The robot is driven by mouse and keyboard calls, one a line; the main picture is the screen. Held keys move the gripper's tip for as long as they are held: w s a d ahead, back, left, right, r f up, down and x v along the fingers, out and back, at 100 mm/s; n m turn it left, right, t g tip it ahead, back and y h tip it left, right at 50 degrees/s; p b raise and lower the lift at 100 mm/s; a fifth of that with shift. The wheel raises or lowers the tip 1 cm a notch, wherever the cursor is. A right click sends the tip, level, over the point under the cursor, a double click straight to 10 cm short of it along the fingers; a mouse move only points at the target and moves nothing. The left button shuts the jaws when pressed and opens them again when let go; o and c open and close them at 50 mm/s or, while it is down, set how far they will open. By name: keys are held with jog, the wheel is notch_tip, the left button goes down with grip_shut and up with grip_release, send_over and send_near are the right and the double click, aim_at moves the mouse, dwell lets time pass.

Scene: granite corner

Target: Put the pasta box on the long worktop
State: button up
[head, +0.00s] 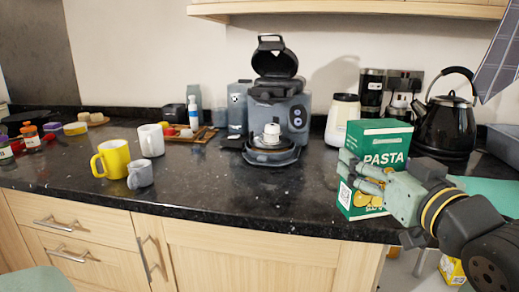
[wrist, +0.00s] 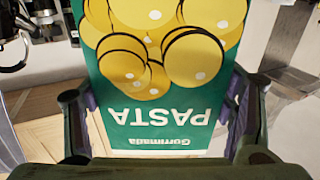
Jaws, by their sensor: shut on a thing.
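The green pasta box (head: 386,141) is at the right of the head view, upright, with a white PASTA label and yellow pasta pictures. My gripper (head: 366,178) is shut on it from the right side, its fingers across the lower half. In the wrist view the box (wrist: 160,95) fills the middle, lettering upside down, with a finger at each side. The long worktop (head: 225,190) is dark speckled stone. The box overlaps its right front part in the picture; I cannot tell whether its base touches the stone.
A black kettle (head: 446,125) stands right behind the box, and a cream jar (head: 342,118) left of it. A coffee machine (head: 277,110) is at the back. Yellow (head: 112,160), white (head: 151,140) and grey (head: 140,174) mugs stand left. The middle front is clear.

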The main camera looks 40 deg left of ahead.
jog(key=shift+w+r, duration=0.15)
jog(key=shift+w, duration=0.1)
jog(key=w+a+f+p, duration=0.1)
jog(key=w+f, duration=0.1)
jog(key=w, duration=0.5)
jog(key=w+a+f+p, duration=0.2)
jog(key=w+f, duration=0.1)
jog(key=w, duration=0.5)
jog(key=shift+w, duration=0.1)
jog(key=shift+f, duration=0.2)
jog(key=o, duration=1.7)
jog(key=shift+c, duration=0.2)
